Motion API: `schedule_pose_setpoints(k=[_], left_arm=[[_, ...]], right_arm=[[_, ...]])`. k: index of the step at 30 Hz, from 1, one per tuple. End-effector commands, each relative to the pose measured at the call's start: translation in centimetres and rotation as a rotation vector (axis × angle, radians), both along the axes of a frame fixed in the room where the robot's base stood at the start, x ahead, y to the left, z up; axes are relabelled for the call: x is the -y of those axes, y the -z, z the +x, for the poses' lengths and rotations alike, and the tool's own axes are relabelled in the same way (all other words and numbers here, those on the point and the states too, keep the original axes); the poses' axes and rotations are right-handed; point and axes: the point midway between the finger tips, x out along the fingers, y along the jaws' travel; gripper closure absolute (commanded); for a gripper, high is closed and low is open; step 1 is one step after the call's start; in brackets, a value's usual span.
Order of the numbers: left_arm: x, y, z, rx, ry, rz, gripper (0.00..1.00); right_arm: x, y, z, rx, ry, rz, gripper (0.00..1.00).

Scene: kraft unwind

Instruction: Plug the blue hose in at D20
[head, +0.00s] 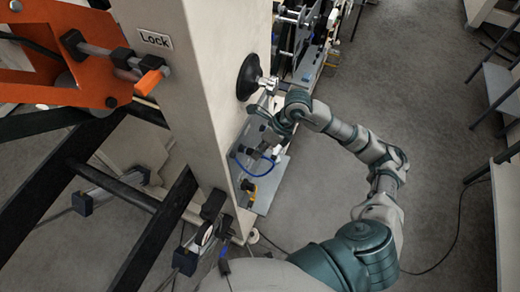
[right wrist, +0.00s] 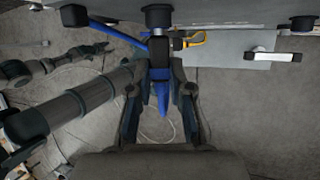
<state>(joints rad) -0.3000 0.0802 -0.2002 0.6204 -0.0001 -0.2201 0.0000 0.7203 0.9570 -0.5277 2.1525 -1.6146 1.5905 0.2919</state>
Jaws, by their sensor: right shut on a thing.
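The blue hose (head: 237,164) curves beside the lower part of the beige column in the head view. My right gripper (head: 268,146) is there, close to the column's right side, partly hidden by its own wrist. In the right wrist view, my right gripper (right wrist: 160,72) is shut on the end of the blue hose (right wrist: 162,98), a blue piece with a dark fitting between the fingers. Another stretch of blue hose (right wrist: 118,34) runs off to the upper left. Dark round fittings sit just beyond the fingertips. No D20 label is readable. My left gripper does not show.
The beige column (head: 190,75) carries a "Lock" label (head: 156,40) and a black round knob (head: 248,78). A yellow loop (head: 251,190) hangs near the hose and shows in the wrist view (right wrist: 195,39). An orange machine part (head: 80,65) is at left.

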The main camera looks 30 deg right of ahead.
Motion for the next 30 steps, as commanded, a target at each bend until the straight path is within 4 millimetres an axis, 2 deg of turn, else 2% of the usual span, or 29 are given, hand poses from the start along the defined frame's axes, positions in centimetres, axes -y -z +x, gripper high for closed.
schedule_pose_setpoints(k=[4, 5, 8, 17, 20, 23, 30], left_arm=[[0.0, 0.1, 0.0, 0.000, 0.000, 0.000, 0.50], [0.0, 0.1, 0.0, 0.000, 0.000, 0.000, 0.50], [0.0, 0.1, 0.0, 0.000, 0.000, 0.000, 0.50], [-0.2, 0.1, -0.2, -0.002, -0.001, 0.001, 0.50], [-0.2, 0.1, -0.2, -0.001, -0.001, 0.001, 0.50], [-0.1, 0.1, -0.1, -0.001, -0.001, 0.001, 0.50], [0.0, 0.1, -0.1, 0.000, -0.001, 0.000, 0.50]], right_arm=[[-0.1, 0.0, 0.1, 0.001, 0.000, 0.001, 1.00], [-0.1, 0.0, 0.1, 0.000, 0.000, 0.000, 0.75], [-0.1, 0.0, 0.1, 0.000, 0.000, 0.000, 0.51], [0.0, -0.1, 0.1, 0.000, 0.000, 0.000, 0.51], [0.3, -0.7, 0.1, 0.002, 0.002, -0.002, 0.51], [1.2, -2.1, 0.0, 0.004, 0.003, -0.003, 0.51], [3.7, -6.9, -0.6, 0.004, 0.003, -0.001, 0.51]])
